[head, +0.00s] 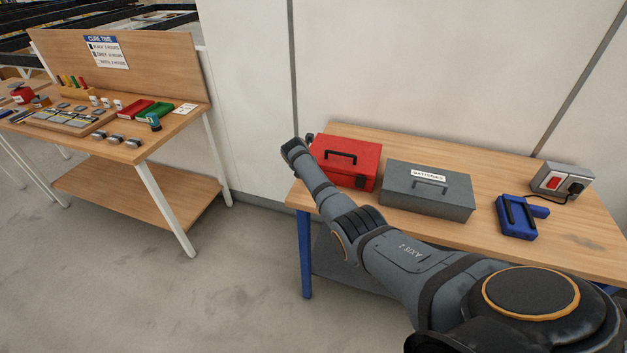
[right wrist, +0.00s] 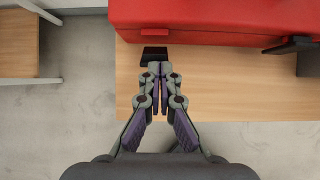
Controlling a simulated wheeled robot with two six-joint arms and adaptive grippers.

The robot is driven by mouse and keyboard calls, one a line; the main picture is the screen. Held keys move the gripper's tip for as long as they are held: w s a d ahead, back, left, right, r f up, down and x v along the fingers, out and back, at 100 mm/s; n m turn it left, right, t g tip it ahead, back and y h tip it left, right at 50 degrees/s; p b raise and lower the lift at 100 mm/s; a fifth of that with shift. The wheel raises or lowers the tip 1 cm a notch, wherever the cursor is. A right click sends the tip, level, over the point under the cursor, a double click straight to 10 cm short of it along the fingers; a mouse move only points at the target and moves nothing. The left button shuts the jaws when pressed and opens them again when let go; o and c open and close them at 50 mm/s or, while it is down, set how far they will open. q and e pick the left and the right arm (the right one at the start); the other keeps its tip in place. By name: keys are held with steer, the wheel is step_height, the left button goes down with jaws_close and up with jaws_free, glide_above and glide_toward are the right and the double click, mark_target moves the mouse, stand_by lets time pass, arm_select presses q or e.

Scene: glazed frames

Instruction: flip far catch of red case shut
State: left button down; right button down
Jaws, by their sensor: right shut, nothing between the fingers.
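The red case (head: 345,155) stands lid down at the left end of the wooden table, its black handle on top. In the right wrist view the case (right wrist: 215,15) fills the top edge. One black catch (right wrist: 154,54) sticks out from its side below a small red tab (right wrist: 155,32). Another dark catch (right wrist: 288,46) shows farther right. My right gripper (right wrist: 161,70) is shut and empty, its fingertips right at the first catch; I cannot tell if they touch. In the head view my right arm hides that catch. My left gripper is out of view.
A grey batteries case (head: 425,192) stands right of the red case. A blue device (head: 518,217) and a grey switch box (head: 562,180) are farther right on the table (head: 480,155). A wall stands behind. Open floor lies left.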

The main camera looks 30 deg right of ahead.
steer(key=shift+w+d+y, duration=0.15)
steer(key=shift+w+y, duration=0.15)
steer(key=shift+w, duration=0.05)
steer(key=shift+g+y, duration=0.3)
steer(key=shift+g, duration=0.2)
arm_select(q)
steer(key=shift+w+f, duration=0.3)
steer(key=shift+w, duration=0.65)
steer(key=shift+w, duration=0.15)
arm_select(e)
steer(key=shift+d, duration=0.1)
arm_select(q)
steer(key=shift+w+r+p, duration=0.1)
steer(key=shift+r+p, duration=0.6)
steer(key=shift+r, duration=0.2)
arm_select(e)
steer(key=shift+w+d+r, duration=0.1)
steer(key=shift+r, duration=0.7)
